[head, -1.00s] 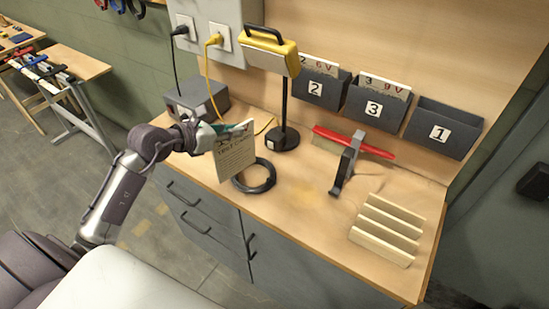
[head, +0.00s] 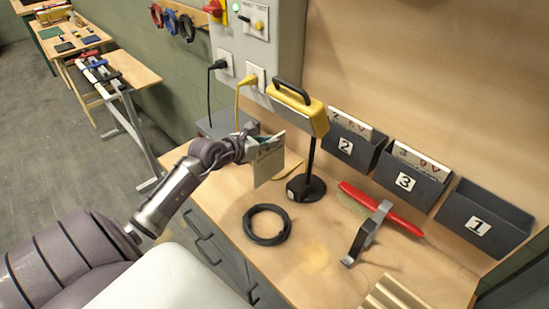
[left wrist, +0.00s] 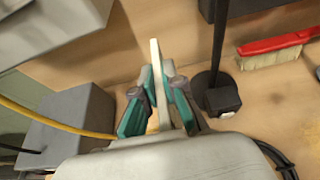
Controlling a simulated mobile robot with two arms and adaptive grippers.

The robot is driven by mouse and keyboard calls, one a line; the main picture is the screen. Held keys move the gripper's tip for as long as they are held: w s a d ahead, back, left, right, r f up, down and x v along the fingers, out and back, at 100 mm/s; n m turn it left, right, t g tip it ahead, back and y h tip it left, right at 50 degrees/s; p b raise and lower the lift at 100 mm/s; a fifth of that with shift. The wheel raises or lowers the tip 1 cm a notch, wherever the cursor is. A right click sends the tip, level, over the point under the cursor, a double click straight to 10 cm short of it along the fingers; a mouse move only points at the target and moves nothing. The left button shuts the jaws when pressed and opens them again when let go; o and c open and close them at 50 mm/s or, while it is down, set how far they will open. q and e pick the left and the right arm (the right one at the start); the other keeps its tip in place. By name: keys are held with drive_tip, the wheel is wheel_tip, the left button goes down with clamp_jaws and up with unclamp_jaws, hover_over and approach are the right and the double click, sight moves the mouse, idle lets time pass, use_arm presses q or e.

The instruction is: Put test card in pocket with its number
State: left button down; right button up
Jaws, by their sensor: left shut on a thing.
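My left gripper (head: 250,145) is shut on a pale test card (head: 268,166) and holds it upright above the left part of the bench. In the left wrist view, the card (left wrist: 158,75) shows edge-on between the teal fingers (left wrist: 160,98). Its number cannot be read now. Three dark pockets hang on the back panel. Pocket 2 (head: 345,146) and pocket 3 (head: 405,182) each hold a card, the 6V card (head: 352,124) and the 9V card (head: 422,160). Pocket 1 (head: 480,226) at the right is empty. My right gripper is not in view.
A yellow-headed lamp (head: 305,108) on a black base stands between the held card and the pockets. A grey box (left wrist: 70,125) is left of the gripper.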

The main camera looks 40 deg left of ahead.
sight(271, 150)
use_arm(q)
drive_tip(key=f, duration=0.3)
drive_tip(key=shift+w+d+f, duration=0.15)
drive_tip(key=shift+w+f, duration=0.15)
drive_tip(key=shift+w, duration=0.1)
drive_tip(key=shift+s+f, duration=0.1)
drive_tip(key=shift+f, duration=0.45)
drive_tip(key=c, duration=1.7)
unclamp_jaws()
drive_tip(key=shift+f, duration=0.1)
drive_tip(key=o, duration=0.4)
drive_tip(key=shift+o, duration=0.2)
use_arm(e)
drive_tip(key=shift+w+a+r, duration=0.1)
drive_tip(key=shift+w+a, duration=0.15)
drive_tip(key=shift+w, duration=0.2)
